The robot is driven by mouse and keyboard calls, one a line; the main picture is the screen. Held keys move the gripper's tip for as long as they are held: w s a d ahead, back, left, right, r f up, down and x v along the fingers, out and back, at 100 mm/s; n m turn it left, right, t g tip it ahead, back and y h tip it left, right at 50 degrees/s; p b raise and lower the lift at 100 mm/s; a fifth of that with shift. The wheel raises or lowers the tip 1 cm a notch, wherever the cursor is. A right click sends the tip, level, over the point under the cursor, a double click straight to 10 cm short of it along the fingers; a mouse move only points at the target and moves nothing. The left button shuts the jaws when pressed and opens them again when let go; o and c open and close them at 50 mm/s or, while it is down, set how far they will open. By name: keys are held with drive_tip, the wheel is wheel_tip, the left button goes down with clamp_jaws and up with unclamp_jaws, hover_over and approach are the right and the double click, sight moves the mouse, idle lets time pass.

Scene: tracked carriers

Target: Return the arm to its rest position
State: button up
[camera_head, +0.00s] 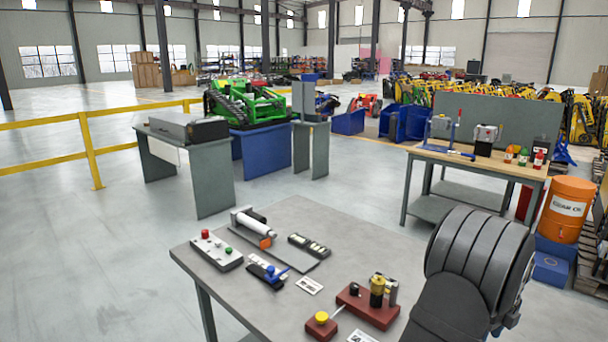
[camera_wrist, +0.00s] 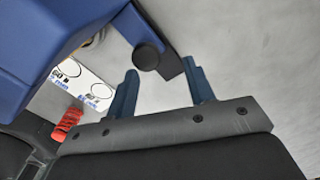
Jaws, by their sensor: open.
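My arm, a dark grey ribbed link, rises at the lower right of the head view, over the right side of the near grey table (camera_head: 300,215). My gripper is not visible there. In the wrist view my gripper (camera_wrist: 162,84) shows two blue fingers set well apart on a grey bar. They are open, with nothing clearly held between them. A dark round knob (camera_wrist: 147,56) appears close to the left finger. Whether it touches the finger cannot be told. A large blue shape, partly cut off, fills the upper left of the wrist view.
The table holds a grey box with buttons (camera_head: 216,248), a white cylinder (camera_head: 250,226), a blue-handled tool (camera_head: 268,276) and a dark red block (camera_head: 368,306) with a brass cylinder. A wooden-topped bench (camera_head: 470,163) and orange drum (camera_head: 566,209) stand right.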

drive_tip(key=s+d, duration=0.1)
drive_tip(key=d, duration=0.1)
drive_tip(key=s+d, duration=0.1)
drive_tip(key=s, duration=0.1)
drive_tip(key=s+d, duration=0.2)
drive_tip(key=shift+s+d+r, duration=0.25)
drive_tip(key=shift+d+r, duration=0.1)
wheel_tip(320, 180, up, 18)
drive_tip(key=a+n, duration=0.1)
drive_tip(key=n, duration=0.6)
drive_tip(key=shift+w+a+r+n, duration=0.25)
drive_tip(key=shift+w+a+n, duration=0.05)
drive_tip(key=shift+n, duration=0.1)
